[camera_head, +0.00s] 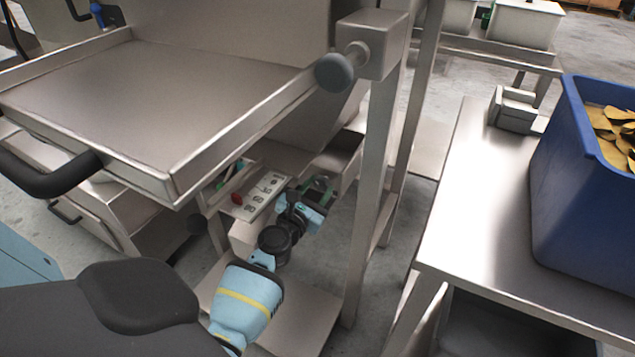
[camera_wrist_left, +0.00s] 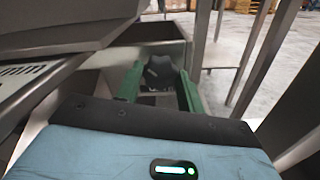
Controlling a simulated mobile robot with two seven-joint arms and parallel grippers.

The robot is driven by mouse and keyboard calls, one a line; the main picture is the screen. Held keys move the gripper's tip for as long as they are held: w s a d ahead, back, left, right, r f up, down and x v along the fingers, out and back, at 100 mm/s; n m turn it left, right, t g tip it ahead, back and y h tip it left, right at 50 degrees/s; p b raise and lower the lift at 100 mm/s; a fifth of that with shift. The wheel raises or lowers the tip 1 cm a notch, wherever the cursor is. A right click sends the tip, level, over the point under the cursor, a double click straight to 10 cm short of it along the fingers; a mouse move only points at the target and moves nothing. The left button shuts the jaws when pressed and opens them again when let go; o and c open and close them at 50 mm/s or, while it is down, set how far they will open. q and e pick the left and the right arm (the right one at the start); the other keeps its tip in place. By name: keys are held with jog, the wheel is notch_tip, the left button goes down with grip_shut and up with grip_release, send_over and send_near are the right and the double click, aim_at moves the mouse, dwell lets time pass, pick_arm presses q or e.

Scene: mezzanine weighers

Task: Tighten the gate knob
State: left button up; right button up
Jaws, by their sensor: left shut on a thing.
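A dark lobed knob (camera_wrist_left: 160,72) sits between the two green fingers of my left gripper (camera_wrist_left: 159,86) in the left wrist view. The fingers are shut on its sides, with the open metal trough around them. In the head view my left gripper (camera_head: 321,186) reaches in under the steel hopper, beside the labelled control panel (camera_head: 257,196). The knob is too small and covered there to make out. My right gripper is in neither view.
A steel tray (camera_head: 150,95) overhangs my left arm, with an upright post (camera_head: 375,170) just right of the gripper. A round grey knob (camera_head: 334,72) juts from the post top. A blue bin (camera_head: 585,200) stands on a steel table (camera_head: 470,220) at right.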

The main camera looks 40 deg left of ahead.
pick_arm(q)
jog(key=m, duration=0.4)
jog(key=shift+m, duration=0.3)
jog(key=m, duration=0.4)
jog(key=shift+m+p, duration=0.3)
jog(key=shift+p, duration=0.1)
jog(key=m+p, duration=0.1)
jog(key=m, duration=0.2)
jog(key=shift+m, duration=0.3)
jog(key=shift+m+p, duration=0.35)
jog(key=shift+m, duration=0.55)
jog(key=m+p, duration=0.1)
jog(key=m, duration=0.2)
jog(key=shift+m+p, duration=0.65)
jog(key=shift+m, duration=1.25)
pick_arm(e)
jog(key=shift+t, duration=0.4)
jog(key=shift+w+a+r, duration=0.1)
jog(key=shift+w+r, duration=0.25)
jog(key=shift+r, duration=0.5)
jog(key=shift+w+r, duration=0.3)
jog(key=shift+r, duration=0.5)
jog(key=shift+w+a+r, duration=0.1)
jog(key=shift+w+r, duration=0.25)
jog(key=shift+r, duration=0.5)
pick_arm(q)
jog(key=shift+f, duration=0.1)
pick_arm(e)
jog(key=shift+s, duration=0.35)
